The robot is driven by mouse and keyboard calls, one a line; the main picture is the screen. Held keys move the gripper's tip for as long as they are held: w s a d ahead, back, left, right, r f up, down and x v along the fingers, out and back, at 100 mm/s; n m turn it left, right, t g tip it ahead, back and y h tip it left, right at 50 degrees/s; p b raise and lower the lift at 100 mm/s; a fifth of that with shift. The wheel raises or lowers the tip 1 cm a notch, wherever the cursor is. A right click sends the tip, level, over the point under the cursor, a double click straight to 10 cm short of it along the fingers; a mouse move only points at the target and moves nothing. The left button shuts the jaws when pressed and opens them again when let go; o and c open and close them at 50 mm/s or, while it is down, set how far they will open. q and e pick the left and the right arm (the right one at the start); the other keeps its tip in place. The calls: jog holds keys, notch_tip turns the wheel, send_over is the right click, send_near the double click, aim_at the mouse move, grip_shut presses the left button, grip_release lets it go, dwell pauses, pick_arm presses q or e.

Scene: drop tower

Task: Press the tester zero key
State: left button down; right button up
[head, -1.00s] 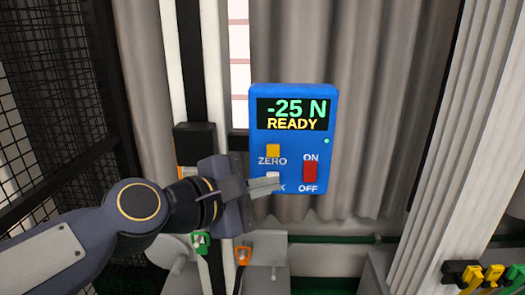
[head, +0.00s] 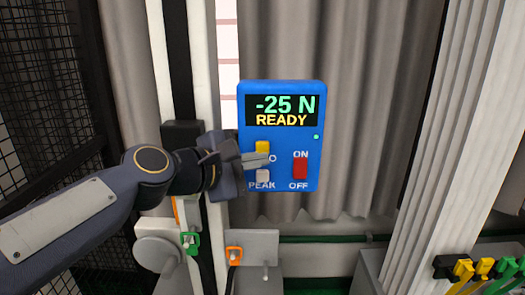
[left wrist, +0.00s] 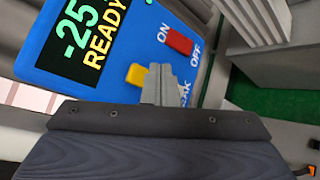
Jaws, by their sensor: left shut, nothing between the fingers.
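The blue tester (head: 280,135) hangs in front of the grey curtain, its screen (head: 282,110) reading "-25 N READY". The yellow zero key (head: 262,147) is on its left side, above the pale peak key (head: 263,175); a red ON/OFF switch (head: 300,168) is at the right. My left gripper (head: 262,160) is shut and empty, its fingertips over the lower edge of the zero key and its label. In the left wrist view the zero key (left wrist: 136,74) shows just beside the shut fingertips (left wrist: 160,80). I cannot tell whether they touch the panel. My right gripper is not in view.
A white and black upright (head: 205,80) stands left of the tester. Green and orange clips (head: 234,254) sit below on grey plates. A pale ribbed column (head: 450,130) stands at right, with yellow and green clips (head: 485,268) at its foot. Black mesh is at far left.

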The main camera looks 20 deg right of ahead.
aim_at(268, 151)
pick_arm(q)
jog(key=shift+w+d, duration=0.2)
jog(key=shift+w, duration=0.45)
jog(key=shift+w, duration=0.15)
dwell(1.5)
jog(key=shift+w+d, duration=0.1)
jog(key=shift+w, duration=0.2)
jog(key=shift+w+d+p, duration=0.15)
jog(key=shift+w+p, duration=0.2)
jog(key=shift+w, duration=0.1)
dwell(0.7)
jog(key=shift+s, duration=0.15)
jog(key=shift+s+a, duration=0.3)
jog(key=shift+s, duration=0.45)
jog(key=shift+s, duration=0.1)
jog(key=s, duration=0.2)
jog(key=s+a, duration=0.1)
jog(key=s, duration=0.1)
jog(key=shift+s+a, duration=0.15)
jog(key=shift+s, duration=0.15)
